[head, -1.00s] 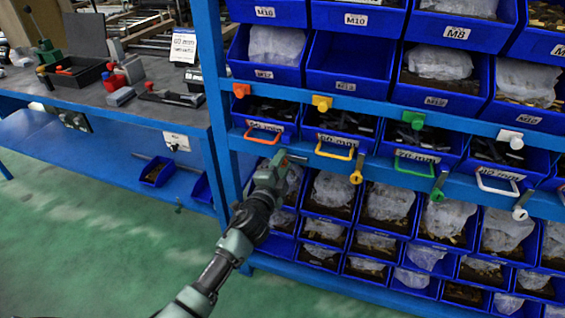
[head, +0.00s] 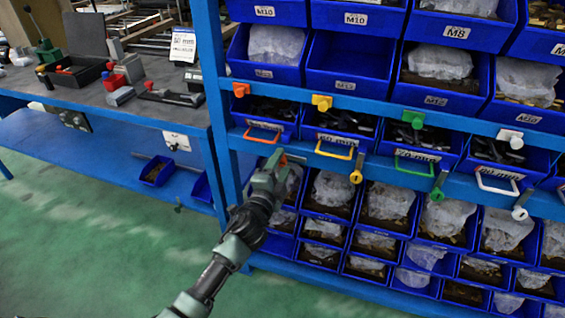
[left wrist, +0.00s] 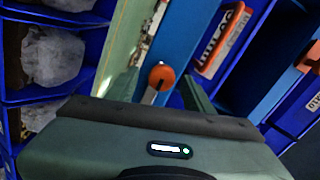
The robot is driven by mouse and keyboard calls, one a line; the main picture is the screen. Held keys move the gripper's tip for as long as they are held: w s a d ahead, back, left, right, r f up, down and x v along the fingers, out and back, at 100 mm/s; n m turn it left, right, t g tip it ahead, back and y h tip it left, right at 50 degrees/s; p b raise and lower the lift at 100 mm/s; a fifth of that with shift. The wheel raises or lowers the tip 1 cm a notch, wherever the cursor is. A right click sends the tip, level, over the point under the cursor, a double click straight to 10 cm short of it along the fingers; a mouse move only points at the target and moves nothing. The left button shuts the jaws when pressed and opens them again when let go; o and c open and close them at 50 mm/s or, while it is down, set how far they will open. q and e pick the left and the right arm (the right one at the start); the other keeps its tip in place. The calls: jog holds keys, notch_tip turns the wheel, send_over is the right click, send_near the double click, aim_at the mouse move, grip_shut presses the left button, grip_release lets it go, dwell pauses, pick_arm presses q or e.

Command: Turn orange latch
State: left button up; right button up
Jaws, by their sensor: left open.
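The orange latch (left wrist: 161,77) has a round orange knob and shows in the left wrist view on the blue rail, between my left gripper's two fingers. In the head view only a bit of orange (head: 283,160) shows at the gripper's tip; the rest is hidden. My left gripper (head: 274,170) is open in front of the lower blue rail. Its fingers stand either side of the knob; I cannot tell whether they touch it. The orange handle (head: 263,132) is just above, and also shows in the left wrist view (left wrist: 223,40). My right gripper is not in view.
Yellow (head: 356,177), green (head: 437,195) and white (head: 519,213) latches hang along the same rail to the right. An orange block (head: 241,90) sits on the upper rail. Blue bins surround the gripper. A workbench (head: 150,110) stands left; the green floor there is clear.

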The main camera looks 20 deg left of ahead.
pick_arm(q)
jog(key=s, duration=0.6)
jog(key=shift+s, duration=0.25)
jog(key=shift+a, duration=0.1)
jog(key=s+a+f+n+g+p, duration=0.1)
jog(key=s+f+n+g, duration=0.3)
jog(key=f, duration=0.8)
jog(key=s+a+f+g, duration=0.1)
jog(key=s+f+g, duration=0.1)
jog(key=s+f, duration=0.7)
jog(key=s+a+f+n+g+p, duration=0.1)
jog(key=s+f+n+g, duration=0.15)
jog(key=f, duration=1.15)
jog(key=s+f+n+g, duration=0.2)
jog(key=s+f, duration=0.3)
jog(key=s, duration=0.7)
jog(key=s+f+n+g, duration=0.2)
jog(key=s+f, duration=0.4)
jog(key=s, duration=0.7)
jog(key=s+f+n+g, duration=0.2)
jog(key=s+f+g, duration=0.2)
jog(key=s, duration=0.8)
notch_tip(320, 180, down, 2)
jog(key=shift+s+a+f+y+p, duration=0.1)
jog(key=shift+s+a+y+p, duration=0.2)
jog(key=shift+a+p, duration=0.15)
jog(key=shift+n+g, duration=0.25)
jog(key=shift+c, duration=0.3)
